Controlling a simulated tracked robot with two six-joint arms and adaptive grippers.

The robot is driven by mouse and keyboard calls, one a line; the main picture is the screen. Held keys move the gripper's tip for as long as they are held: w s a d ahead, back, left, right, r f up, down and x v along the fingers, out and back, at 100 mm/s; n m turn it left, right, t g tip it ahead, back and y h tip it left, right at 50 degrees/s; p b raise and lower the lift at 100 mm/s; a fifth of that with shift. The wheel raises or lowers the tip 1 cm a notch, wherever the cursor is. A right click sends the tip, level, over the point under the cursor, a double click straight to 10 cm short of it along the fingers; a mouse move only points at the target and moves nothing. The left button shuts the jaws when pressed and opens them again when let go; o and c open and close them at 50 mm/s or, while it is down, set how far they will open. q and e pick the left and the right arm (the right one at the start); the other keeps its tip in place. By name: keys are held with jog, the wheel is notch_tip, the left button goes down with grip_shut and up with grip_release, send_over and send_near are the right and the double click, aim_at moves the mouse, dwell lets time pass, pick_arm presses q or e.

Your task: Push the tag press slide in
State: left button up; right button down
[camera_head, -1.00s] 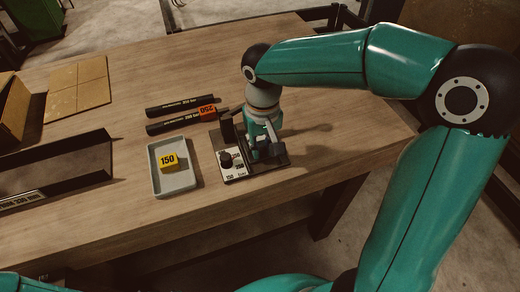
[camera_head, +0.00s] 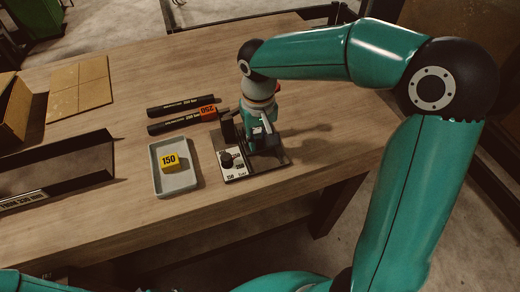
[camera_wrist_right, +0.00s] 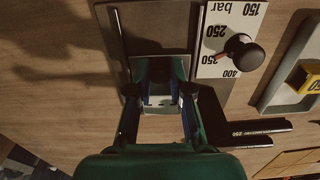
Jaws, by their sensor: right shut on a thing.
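The tag press (camera_head: 277,164) is a dark base plate on the wooden table, with a white dial panel (camera_head: 229,172) and black knob at its left. My right gripper (camera_head: 262,143) is over the press, pointing down. In the right wrist view its two fingers (camera_wrist_right: 160,97) are shut on a small part of the press, apparently the tag press slide. That part is mostly hidden between the fingers, so I cannot tell how far in the slide is. My left gripper is out of view.
A grey tray (camera_head: 176,187) with a yellow "150" tag block (camera_head: 170,161) stands left of the press. A black bin (camera_head: 60,170) and cardboard (camera_head: 80,85) are farther left.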

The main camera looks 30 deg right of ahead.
jog(key=shift+w+d+p, duration=0.15)
jog(key=shift+w+p, duration=0.15)
jog(key=shift+w, duration=0.35)
jog(key=shift+w+d+p, duration=0.15)
jog(key=shift+w+p, duration=0.1)
jog(key=shift+w, duration=0.35)
jog(key=shift+c, duration=1.6)
grip_release()
jog(key=shift+r, duration=0.15)
notch_tip(320, 180, up, 9)
jog(key=p, duration=0.7)
